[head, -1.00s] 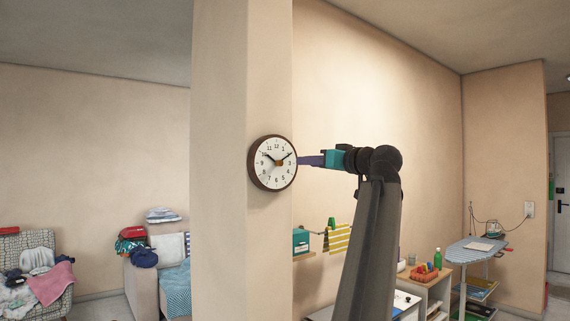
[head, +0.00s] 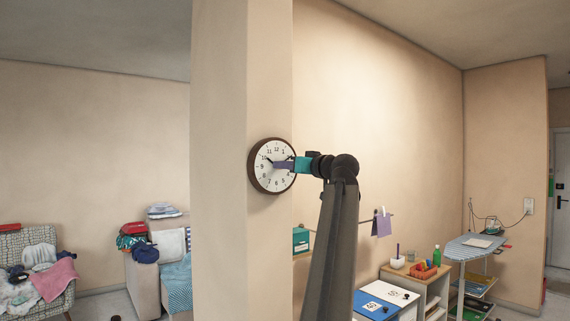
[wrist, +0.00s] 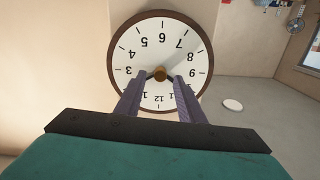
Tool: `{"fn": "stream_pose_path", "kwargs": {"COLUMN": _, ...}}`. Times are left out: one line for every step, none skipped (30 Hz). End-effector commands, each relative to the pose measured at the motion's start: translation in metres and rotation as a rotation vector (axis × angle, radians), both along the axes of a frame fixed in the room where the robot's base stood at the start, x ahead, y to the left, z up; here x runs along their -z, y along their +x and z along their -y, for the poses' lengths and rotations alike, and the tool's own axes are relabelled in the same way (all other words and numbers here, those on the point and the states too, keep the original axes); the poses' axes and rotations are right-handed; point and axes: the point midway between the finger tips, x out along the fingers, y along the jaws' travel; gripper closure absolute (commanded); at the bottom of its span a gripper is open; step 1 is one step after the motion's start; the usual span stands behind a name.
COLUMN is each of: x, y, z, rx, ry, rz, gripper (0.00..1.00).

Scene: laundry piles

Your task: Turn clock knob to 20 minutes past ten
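The round wall clock (head: 265,178) has a white face and dark brown rim and hangs on the pillar. It shows upside down in the wrist view (wrist: 162,28). Its brass knob (wrist: 160,73) sits at the middle of the face. My gripper (wrist: 161,75) is open, with one purple finger on each side of the knob and small gaps showing between. In the head view my gripper (head: 276,165) reaches the clock from the right and covers its centre. One hand points near the 10; the other is mostly hidden by my fingers.
The beige pillar (head: 220,120) carries the clock. Low at right are a desk (head: 437,290) with small items and an ironing board (head: 477,247). The wall around the clock is clear.

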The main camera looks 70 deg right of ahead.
Motion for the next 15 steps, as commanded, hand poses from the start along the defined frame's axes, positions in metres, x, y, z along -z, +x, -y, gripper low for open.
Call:
{"fn": "stream_pose_path", "kwargs": {"x": -0.0014, "y": 0.0042, "z": 0.003, "rx": -0.001, "ry": 0.001, "rz": 0.0, "gripper": 0.65}}
{"fn": "stream_pose_path", "kwargs": {"x": -0.0011, "y": 0.0059, "z": 0.0041, "rx": -0.001, "ry": 0.001, "rz": 0.0, "gripper": 0.65}}
{"fn": "stream_pose_path", "kwargs": {"x": -0.0006, "y": 0.008, "z": 0.0052, "rx": -0.001, "ry": 0.001, "rz": 0.0, "gripper": 0.65}}
{"fn": "stream_pose_path", "kwargs": {"x": -0.0003, "y": 0.0092, "z": 0.006, "rx": -0.001, "ry": 0.001, "rz": 0.0, "gripper": 0.65}}
{"fn": "stream_pose_path", "kwargs": {"x": 0.0, "y": 0.0102, "z": 0.0064, "rx": -0.001, "ry": 0.001, "rz": 0.0, "gripper": 0.65}}
{"fn": "stream_pose_path", "kwargs": {"x": 0.0003, "y": 0.011, "z": 0.007, "rx": -0.001, "ry": 0.001, "rz": 0.0, "gripper": 0.65}}
{"fn": "stream_pose_path", "kwargs": {"x": 0.0004, "y": 0.0115, "z": 0.0073, "rx": -0.001, "ry": 0.001, "rz": 0.0, "gripper": 0.65}}
{"fn": "stream_pose_path", "kwargs": {"x": 0.0006, "y": 0.0116, "z": 0.0075, "rx": 0.0, "ry": 0.001, "rz": 0.0, "gripper": 0.65}}
{"fn": "stream_pose_path", "kwargs": {"x": 0.0007, "y": 0.0117, "z": 0.0077, "rx": 0.0, "ry": 0.001, "rz": 0.0, "gripper": 0.65}}
{"fn": "stream_pose_path", "kwargs": {"x": 0.0008, "y": 0.0116, "z": 0.0076, "rx": 0.0, "ry": 0.001, "rz": 0.0, "gripper": 0.65}}
{"fn": "stream_pose_path", "kwargs": {"x": 0.0008, "y": 0.0115, "z": 0.0076, "rx": 0.0, "ry": 0.001, "rz": -0.001, "gripper": 0.65}}
{"fn": "stream_pose_path", "kwargs": {"x": 0.0008, "y": 0.0114, "z": 0.0076, "rx": 0.0, "ry": 0.001, "rz": -0.001, "gripper": 0.65}}
{"fn": "stream_pose_path", "kwargs": {"x": 0.0008, "y": 0.0113, "z": 0.0076, "rx": 0.0, "ry": 0.001, "rz": -0.001, "gripper": 0.65}}
{"fn": "stream_pose_path", "kwargs": {"x": 0.0007, "y": 0.0112, "z": 0.0076, "rx": 0.0, "ry": 0.001, "rz": -0.001, "gripper": 0.65}}
{"fn": "stream_pose_path", "kwargs": {"x": 0.0007, "y": 0.0111, "z": 0.0075, "rx": 0.001, "ry": 0.001, "rz": -0.001, "gripper": 0.65}}
